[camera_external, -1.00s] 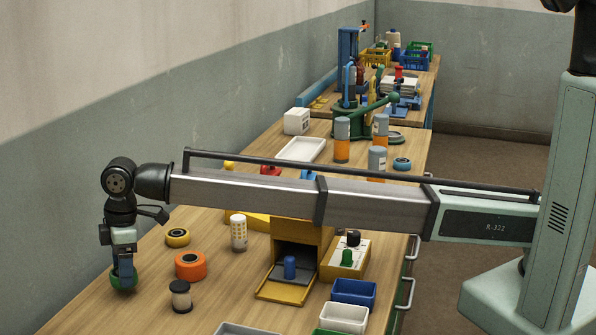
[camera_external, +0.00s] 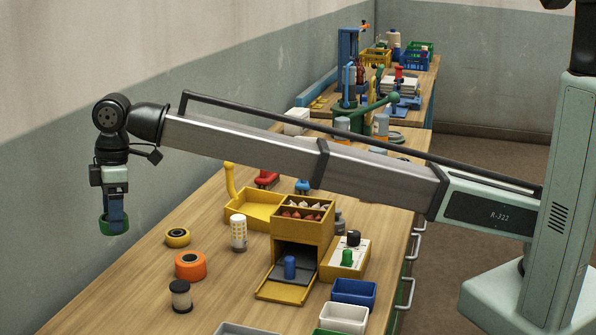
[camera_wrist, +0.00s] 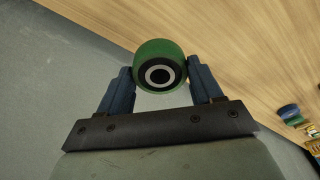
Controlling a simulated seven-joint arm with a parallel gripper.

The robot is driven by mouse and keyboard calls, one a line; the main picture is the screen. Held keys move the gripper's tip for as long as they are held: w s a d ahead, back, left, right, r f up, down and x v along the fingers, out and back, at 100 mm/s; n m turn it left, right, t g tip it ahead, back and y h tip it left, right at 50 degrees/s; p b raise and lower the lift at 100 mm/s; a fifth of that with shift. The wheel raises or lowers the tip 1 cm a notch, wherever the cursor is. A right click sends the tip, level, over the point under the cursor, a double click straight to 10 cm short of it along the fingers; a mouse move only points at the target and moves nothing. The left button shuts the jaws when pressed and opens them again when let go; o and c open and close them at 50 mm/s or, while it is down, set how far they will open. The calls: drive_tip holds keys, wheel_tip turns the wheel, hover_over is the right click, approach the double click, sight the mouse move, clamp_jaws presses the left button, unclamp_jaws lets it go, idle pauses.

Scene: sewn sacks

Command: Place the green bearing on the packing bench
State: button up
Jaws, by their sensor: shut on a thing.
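The green bearing (camera_wrist: 152,50) is a green ring with a dark inner face and a pale bore. It sits between the two blue fingers of my gripper (camera_wrist: 160,74) in the wrist view. In the external view my gripper (camera_external: 115,219) is shut on the bearing (camera_external: 106,227) and holds it up at the far left, above the near bench (camera_external: 130,290). Farther benches (camera_external: 425,85) stand behind in a row; no label shows which one is the packing bench.
An orange ring (camera_external: 190,266), a yellow ring (camera_external: 177,237), a dark-and-cream spool (camera_external: 181,296) and a white dotted cylinder (camera_external: 238,232) stand on the near bench. A yellow bin (camera_external: 301,225) and small trays (camera_external: 353,291) are to their right. The wall is close on the left.

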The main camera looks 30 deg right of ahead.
wheel_tip(320, 180, up, 6)
drive_tip(key=shift+f, duration=0.25)
drive_tip(key=w+d+m, duration=0.4)
drive_tip(key=w+d, duration=1.3)
drive_tip(key=w, duration=0.1)
drive_tip(key=w+d+m, duration=0.2)
drive_tip(key=w+d, duration=0.3)
drive_tip(key=d, duration=0.4)
drive_tip(key=w+d+m+t, duration=0.1)
drive_tip(key=w+d+m, duration=0.1)
drive_tip(key=w+d, duration=0.55)
drive_tip(key=w+d+m, duration=0.2)
drive_tip(key=w+d, duration=0.2)
drive_tip(key=d, duration=0.7)
drive_tip(key=w+d+m+h, duration=0.25)
drive_tip(key=d+m, duration=0.75)
drive_tip(key=d, duration=3.6)
drive_tip(key=shift+y, duration=0.45)
drive_tip(key=shift+d+f, duration=0.15)
drive_tip(key=shift+f, duration=10.45)
